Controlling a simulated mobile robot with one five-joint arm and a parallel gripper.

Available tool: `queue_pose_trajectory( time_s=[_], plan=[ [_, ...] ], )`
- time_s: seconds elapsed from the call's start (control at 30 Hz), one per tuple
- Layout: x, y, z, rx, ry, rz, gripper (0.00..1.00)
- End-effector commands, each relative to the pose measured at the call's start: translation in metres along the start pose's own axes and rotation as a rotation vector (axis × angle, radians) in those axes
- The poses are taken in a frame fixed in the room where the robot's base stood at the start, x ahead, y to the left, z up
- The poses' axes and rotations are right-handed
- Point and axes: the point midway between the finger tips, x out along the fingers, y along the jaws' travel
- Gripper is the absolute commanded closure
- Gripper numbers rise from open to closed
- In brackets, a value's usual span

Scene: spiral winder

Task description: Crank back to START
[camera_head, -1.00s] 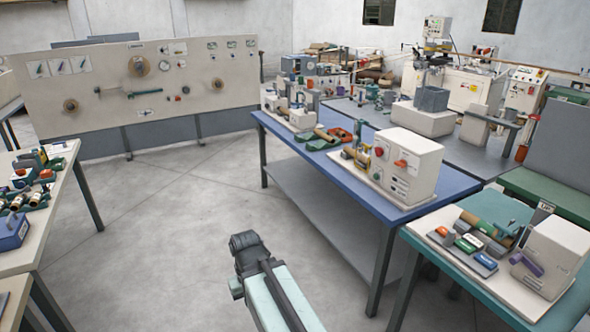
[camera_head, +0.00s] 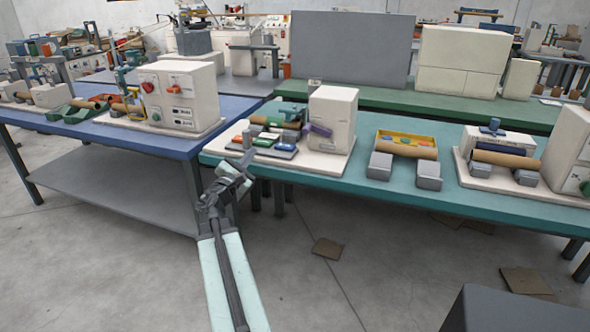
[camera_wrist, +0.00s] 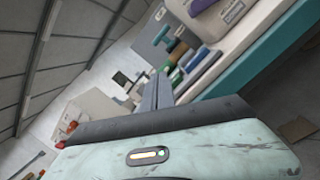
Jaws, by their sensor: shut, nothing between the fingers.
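A small winder on a white base (camera_head: 305,166) stands at the left end of the teal table. It has a white cabinet (camera_head: 335,112), a purple crank-like handle (camera_head: 318,130) on the cabinet's left side, and a row of coloured blocks (camera_head: 263,142) in front. No START mark is readable.
A yellow tray (camera_head: 405,140) and grey blocks (camera_head: 429,176) sit right of the winder; another machine (camera_head: 500,150) is farther right. The blue table (camera_head: 60,125) with a white control box (camera_head: 178,96) stands left. A dark grey box (camera_head: 500,310) is at the bottom right. Floor between is open.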

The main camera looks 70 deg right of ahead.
Motion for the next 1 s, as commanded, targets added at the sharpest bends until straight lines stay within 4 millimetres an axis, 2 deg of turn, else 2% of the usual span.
queue_pose_trajectory(
  time_s=[0.03, 0.1, 0.2, 0.37, 0.47, 0.9, 1.0],
  plan=[
    [0.011, -0.044, -0.005, -0.008, -0.029, -0.038, 1.0],
    [0.023, -0.072, 0.003, -0.015, -0.054, -0.071, 1.0],
    [0.031, -0.09, 0.012, -0.019, -0.071, -0.093, 1.0],
    [0.035, -0.089, 0.016, -0.018, -0.073, -0.097, 1.0],
    [0.045, -0.089, 0.017, -0.018, -0.074, -0.098, 1.0],
    [0.138, -0.097, 0.023, -0.017, -0.073, -0.098, 1.0],
    [0.136, -0.095, 0.048, -0.017, -0.073, -0.098, 1.0]
  ],
)
